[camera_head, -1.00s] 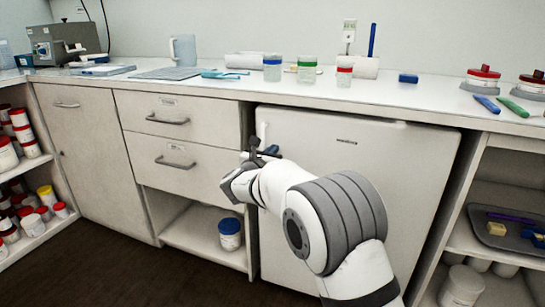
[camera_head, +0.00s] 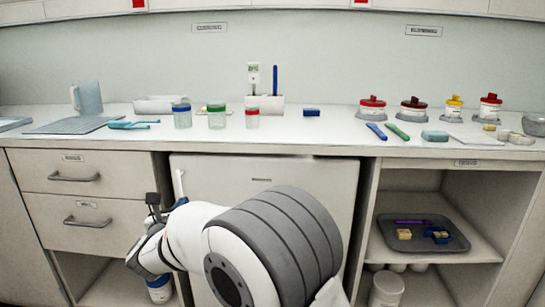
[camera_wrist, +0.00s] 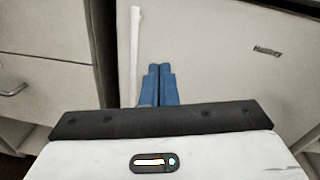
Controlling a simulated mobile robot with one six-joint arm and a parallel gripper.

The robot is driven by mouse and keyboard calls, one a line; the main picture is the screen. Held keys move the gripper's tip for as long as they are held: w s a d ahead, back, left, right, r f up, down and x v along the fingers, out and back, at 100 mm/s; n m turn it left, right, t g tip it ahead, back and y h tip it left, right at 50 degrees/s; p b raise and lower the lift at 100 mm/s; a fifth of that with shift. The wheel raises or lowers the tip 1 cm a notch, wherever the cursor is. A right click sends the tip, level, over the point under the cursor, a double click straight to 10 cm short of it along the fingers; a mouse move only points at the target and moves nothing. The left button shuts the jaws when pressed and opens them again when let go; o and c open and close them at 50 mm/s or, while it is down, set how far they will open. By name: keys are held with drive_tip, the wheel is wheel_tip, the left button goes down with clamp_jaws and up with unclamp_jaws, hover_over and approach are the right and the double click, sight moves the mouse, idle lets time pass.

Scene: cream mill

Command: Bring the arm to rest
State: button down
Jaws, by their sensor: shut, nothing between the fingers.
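My gripper (camera_head: 180,202) is low in front of the counter, by the left edge of the white fridge door (camera_head: 262,172). In the wrist view its two blue fingers (camera_wrist: 160,84) are together with nothing between them. They point toward the fridge door (camera_wrist: 215,60), close to its pale upright handle (camera_wrist: 135,45). My white and grey arm covers much of the door in the head view. I cannot tell whether the fingers touch the door.
The drawers (camera_head: 85,180) are left of the fridge. An open shelf with a grey tray (camera_head: 455,238) is on the right. The countertop (camera_head: 330,138) above holds jars (camera_head: 217,118), a jug (camera_head: 87,98) and red-lidded pots (camera_head: 413,110). A blue-lidded tub (camera_head: 160,290) stands low behind the arm.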

drive_tip(key=s+d+r+n+g+y+p, duration=0.2)
drive_tip(key=d+r+n+g+p, duration=0.1)
drive_tip(key=d+r+n+p, duration=0.6)
drive_tip(key=s+d+r+n+g+y+p, duration=0.1)
drive_tip(key=d+r+n+g+y+p, duration=0.15)
drive_tip(key=d+r+n+p, duration=0.6)
drive_tip(key=s+d+r+n+g+h+p, duration=0.2)
drive_tip(key=s+d+r+n+g+p, duration=0.2)
drive_tip(key=s+d+n+p, duration=0.3)
drive_tip(key=s+d+r+n+g+h+p, duration=0.3)
drive_tip(key=s+d+n+p, duration=0.4)
drive_tip(key=s+d, duration=1.1)
drive_tip(key=shift+s+r+n+g+h+p, duration=0.35)
drive_tip(key=shift+r+n+g, duration=0.4)
drive_tip(key=shift+g, duration=0.4)
drive_tip(key=shift+a, duration=0.1)
